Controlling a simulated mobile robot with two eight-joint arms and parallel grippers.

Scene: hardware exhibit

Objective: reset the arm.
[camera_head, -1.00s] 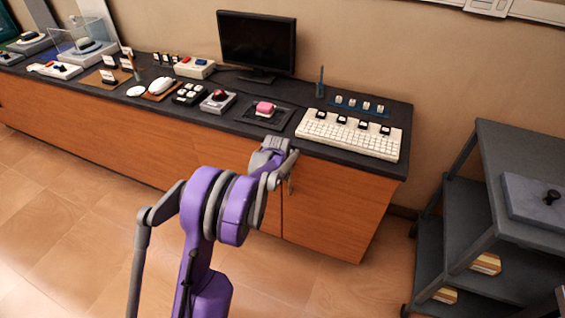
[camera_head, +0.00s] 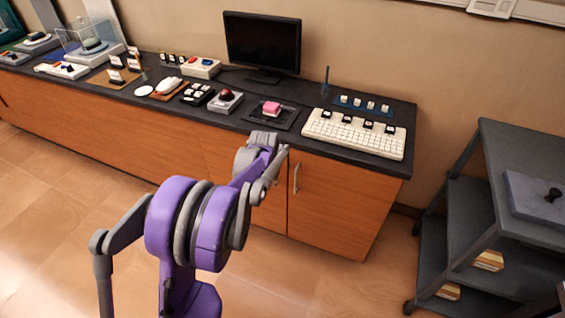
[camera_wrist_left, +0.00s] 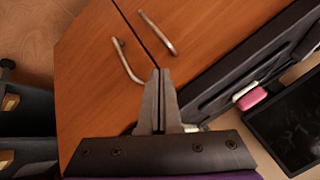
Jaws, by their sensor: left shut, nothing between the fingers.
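My left arm, purple and grey, reaches up from the bottom of the head view. My left gripper (camera_head: 264,138) is at the cabinet's front, near the counter's front edge and below the pink button (camera_head: 271,107). In the left wrist view, the gripper's fingers (camera_wrist_left: 161,76) are together with nothing between them, in front of the wooden cabinet doors (camera_wrist_left: 95,85). Whether the fingers touch the cabinet or counter cannot be told. My right gripper is not in view.
The dark counter (camera_head: 300,146) carries a monitor (camera_head: 262,42), a white keyboard (camera_head: 354,134), a red-button box (camera_head: 225,101) and several switches. A grey shelf cart (camera_head: 520,150) stands at right. Door handles (camera_wrist_left: 128,62) stick out from the cabinet. Tiled floor is clear at left.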

